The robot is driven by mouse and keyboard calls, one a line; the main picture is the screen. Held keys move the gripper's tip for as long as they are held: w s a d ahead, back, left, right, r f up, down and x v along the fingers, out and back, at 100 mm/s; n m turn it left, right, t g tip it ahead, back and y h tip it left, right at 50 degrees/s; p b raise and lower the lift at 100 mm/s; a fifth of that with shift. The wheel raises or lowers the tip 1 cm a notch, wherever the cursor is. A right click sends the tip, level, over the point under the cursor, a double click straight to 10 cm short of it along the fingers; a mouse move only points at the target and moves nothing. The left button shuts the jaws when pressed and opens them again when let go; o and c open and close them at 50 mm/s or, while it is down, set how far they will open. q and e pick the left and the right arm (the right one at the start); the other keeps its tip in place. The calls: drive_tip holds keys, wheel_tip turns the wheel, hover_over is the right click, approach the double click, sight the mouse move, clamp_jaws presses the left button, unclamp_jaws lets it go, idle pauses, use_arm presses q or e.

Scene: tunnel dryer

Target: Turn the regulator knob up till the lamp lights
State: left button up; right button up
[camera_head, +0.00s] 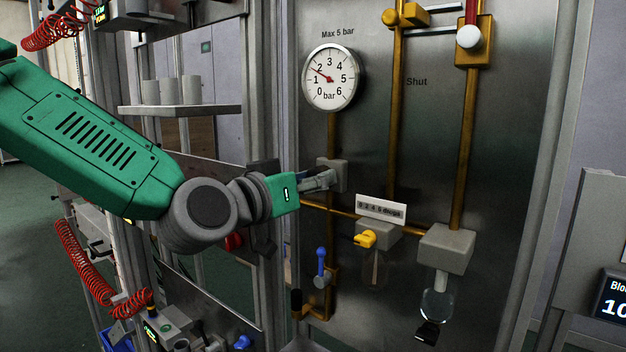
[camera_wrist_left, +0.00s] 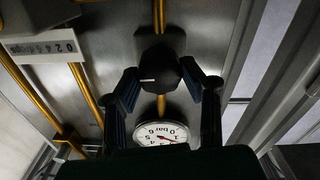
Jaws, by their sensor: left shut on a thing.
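The regulator body (camera_head: 341,175) is a grey block on the brass pipe below the gauge. Its dark, faceted knob (camera_wrist_left: 160,72) shows in the left wrist view with a short pale mark on its face. My left gripper (camera_head: 325,181) reaches it from the left and is shut on the knob, one finger on each side; in the head view it mostly hides the knob. The round white gauge (camera_head: 331,78), marked to 6 bar, has its red needle between 1 and 2. I cannot make out a lit lamp. My right gripper is not in view.
A label strip (camera_head: 381,208) and yellow lever (camera_head: 365,239) sit to the right. A blue lever (camera_head: 320,262) hangs below the gripper. A glass bowl (camera_head: 437,304) hangs under a grey block (camera_head: 446,249). A shelf (camera_head: 180,110) stands behind my arm.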

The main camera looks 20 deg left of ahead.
use_arm(q)
drive_tip(key=shift+w+d+f, duration=0.1)
drive_tip(key=shift+d, duration=0.15)
drive_tip(key=shift+w+a+f, duration=0.15)
drive_tip(key=shift+w+a, duration=0.05)
drive_tip(key=shift+a, duration=0.2)
drive_tip(key=shift+d+m, duration=0.2)
drive_tip(key=shift+m, duration=1.2)
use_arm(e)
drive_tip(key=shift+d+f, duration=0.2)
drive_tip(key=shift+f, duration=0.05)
